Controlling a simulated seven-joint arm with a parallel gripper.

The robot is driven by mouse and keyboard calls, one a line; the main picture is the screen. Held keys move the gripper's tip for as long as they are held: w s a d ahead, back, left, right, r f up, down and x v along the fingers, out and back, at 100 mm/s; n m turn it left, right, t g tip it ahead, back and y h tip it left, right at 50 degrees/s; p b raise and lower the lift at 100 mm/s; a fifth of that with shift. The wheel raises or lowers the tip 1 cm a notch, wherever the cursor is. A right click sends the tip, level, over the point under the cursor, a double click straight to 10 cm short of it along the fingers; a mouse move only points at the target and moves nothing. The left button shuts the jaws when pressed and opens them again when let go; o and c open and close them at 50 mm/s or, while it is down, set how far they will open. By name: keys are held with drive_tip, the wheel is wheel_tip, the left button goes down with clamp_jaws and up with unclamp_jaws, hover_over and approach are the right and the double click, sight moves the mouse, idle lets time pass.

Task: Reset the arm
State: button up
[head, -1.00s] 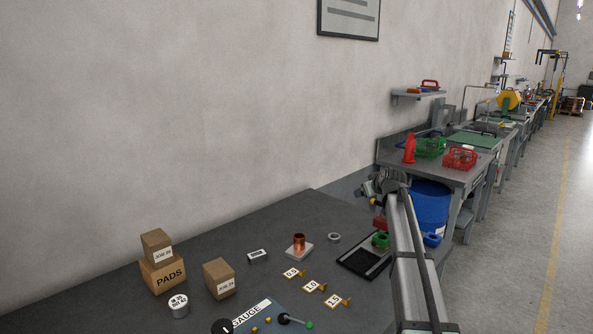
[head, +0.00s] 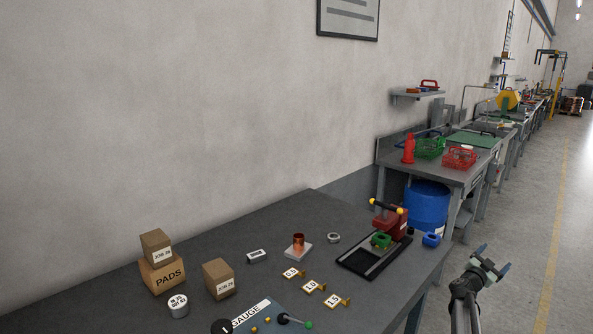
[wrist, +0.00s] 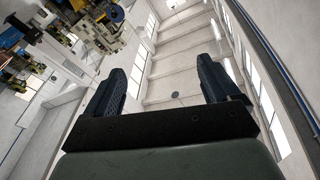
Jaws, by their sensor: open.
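My gripper (head: 491,266) is raised off the right side of the table, over the open floor. It is empty. In the wrist view its two dark blue fingers (wrist: 162,88) stand wide apart with nothing between them, and the view behind them is of walls and ceiling. The copper coil (head: 298,243) stands upright on a pale square base on the table, well to the left of my gripper. A red press-like tool (head: 389,224) with a yellow-ended handle stands on a dark tray (head: 352,263), with a green part (head: 381,240) beside it.
The table (head: 215,240) also holds brown boxes (head: 161,275), a white-topped can (head: 179,306), a grey ring (head: 333,238), tags 0.5, 1.0 and 1.5, and a gauge mat. A blue barrel (head: 428,203) stands behind the table's right end. The floor (head: 520,220) at right is clear.

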drive_tip(key=s+f+m+g, duration=0.1)
drive_tip(key=s+f+g, duration=0.1)
drive_tip(key=s+f, duration=0.4)
drive_tip(key=w+a+f+n+t+y, duration=0.3)
drive_tip(key=a+f+n+y, duration=0.6)
drive_tip(key=a+f, duration=1.15)
drive_tip(key=s+a+f+n+g+y, duration=0.2)
drive_tip(key=s+a+f+y, duration=0.2)
drive_tip(key=s+a+f, duration=0.4)
drive_tip(key=s+a+f+n+g+y, duration=0.15)
drive_tip(key=s+a+f+y, duration=0.35)
drive_tip(key=a, duration=0.5)
drive_tip(key=s+a+f+n+g, duration=0.1)
drive_tip(key=s+a+f+g, duration=0.4)
drive_tip(key=s+a+f, duration=0.45)
drive_tip(key=s+a+r+n+g, duration=0.1)
drive_tip(key=s+g, duration=0.8)
drive_tip(key=s, duration=2.1)
drive_tip(key=shift+a+r+n+h, duration=0.2)
drive_tip(key=shift+a+n+h, duration=0.2)
drive_tip(key=shift+a+n, duration=0.45)
drive_tip(key=shift+s+a+g, duration=0.1)
drive_tip(key=shift+g, duration=0.15)
